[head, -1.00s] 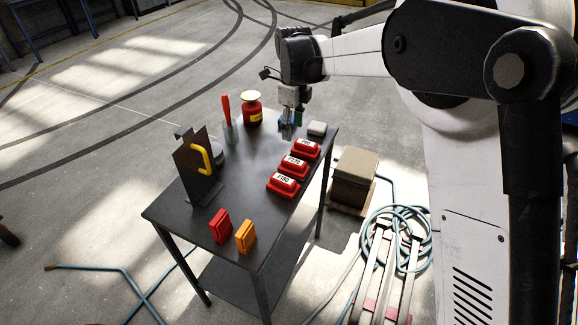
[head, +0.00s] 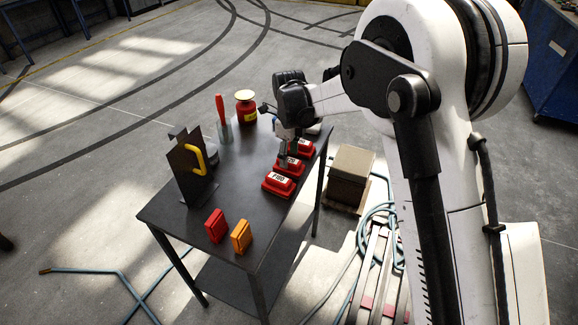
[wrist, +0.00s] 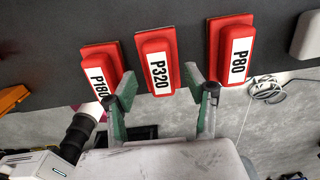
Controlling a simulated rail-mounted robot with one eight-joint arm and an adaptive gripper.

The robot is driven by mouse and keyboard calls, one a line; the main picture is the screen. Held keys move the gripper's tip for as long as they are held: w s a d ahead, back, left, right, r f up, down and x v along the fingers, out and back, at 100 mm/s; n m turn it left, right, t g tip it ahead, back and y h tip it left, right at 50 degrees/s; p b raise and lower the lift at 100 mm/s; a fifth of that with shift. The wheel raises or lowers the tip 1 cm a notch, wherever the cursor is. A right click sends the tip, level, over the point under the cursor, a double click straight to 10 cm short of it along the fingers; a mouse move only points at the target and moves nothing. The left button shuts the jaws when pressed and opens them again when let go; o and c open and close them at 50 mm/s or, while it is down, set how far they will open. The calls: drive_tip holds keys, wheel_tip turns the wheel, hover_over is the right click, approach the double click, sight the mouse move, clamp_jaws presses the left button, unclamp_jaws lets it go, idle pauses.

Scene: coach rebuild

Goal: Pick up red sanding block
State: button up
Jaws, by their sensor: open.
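Three red sanding blocks with white labels lie in a row along the table's right side. The nearest (head: 278,186) reads P180 in the wrist view (wrist: 101,74). The middle one (head: 289,167) reads P320 there (wrist: 157,58), and the far one (head: 306,147) reads P80 (wrist: 231,52). My gripper (head: 285,160) is open, pointing down over the middle block. In the wrist view its green-padded fingertips (wrist: 160,82) frame the lower end of the P320 block, with nothing held. I cannot tell how high they are above it. My gripper and wrist partly hide the middle and far blocks.
The dark table (head: 225,185) also bears a red box (head: 215,226), an orange box (head: 241,237), a bracket with a yellow handle (head: 190,165), a red-handled tool (head: 221,110) and a red can (head: 246,108). A pale block (wrist: 307,36) lies beyond P80.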

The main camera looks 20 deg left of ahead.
wheel_tip(320, 180, down, 2)
drive_tip(key=shift+f, duration=0.2)
drive_tip(key=shift+c, duration=0.3)
clamp_jaws()
drive_tip(key=shift+r, duration=0.15)
drive_tip(key=shift+r, duration=0.55)
wheel_tip(320, 180, up, 3)
drive_tip(key=shift+f, duration=0.2)
drive_tip(key=s+a+r, duration=0.4)
drive_tip(key=s+r, duration=0.3)
drive_tip(key=s, duration=0.3)
drive_tip(key=shift+s+a, duration=0.3)
drive_tip(key=shift+a, duration=0.1)
